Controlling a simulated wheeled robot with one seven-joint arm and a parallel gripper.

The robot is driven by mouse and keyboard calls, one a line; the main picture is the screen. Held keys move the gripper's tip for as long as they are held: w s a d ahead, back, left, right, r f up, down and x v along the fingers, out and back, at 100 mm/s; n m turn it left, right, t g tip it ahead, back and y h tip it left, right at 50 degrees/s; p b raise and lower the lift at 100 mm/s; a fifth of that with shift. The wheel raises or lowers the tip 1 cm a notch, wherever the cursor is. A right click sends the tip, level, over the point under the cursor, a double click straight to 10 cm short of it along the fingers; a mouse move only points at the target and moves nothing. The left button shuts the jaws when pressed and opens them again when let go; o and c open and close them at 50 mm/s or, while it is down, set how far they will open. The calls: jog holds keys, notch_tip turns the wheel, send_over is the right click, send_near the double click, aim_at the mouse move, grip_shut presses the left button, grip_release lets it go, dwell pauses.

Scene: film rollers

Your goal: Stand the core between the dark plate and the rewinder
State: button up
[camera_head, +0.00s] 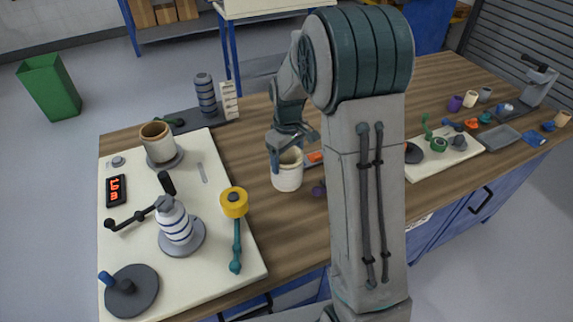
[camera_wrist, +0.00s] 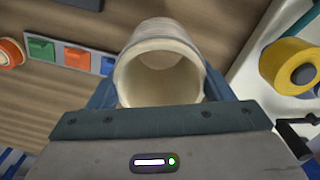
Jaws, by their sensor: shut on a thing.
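The core, a cream hollow cylinder (camera_head: 287,178), is in my gripper (camera_head: 286,157) over the wooden table, right of the white board. In the wrist view the core (camera_wrist: 126,75) sits between both blue fingers, its open mouth facing the camera. I cannot tell whether its base touches the table. A round dark plate (camera_head: 140,298) with a blue peg lies at the board's near left corner. What looks like the rewinder, a striped spool with a black crank (camera_head: 173,226), stands behind it on a grey disc. My arm hides part of the table.
On the white board (camera_head: 205,270) are a yellow roller arm (camera_head: 234,203), a red-digit display (camera_head: 116,190) and another cream cylinder (camera_head: 158,147) on a grey disc. A dark base with a ringed column (camera_head: 205,95) stands behind. A coloured-tile strip (camera_wrist: 77,57) lies near the core.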

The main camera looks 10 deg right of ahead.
jog(key=shift+f+p, duration=0.3)
jog(key=shift+f, duration=1.75)
jog(key=shift+f, duration=0.1)
jog(key=shift+f, duration=0.15)
jog(key=o, duration=1.1)
jog(key=shift+r, duration=0.2)
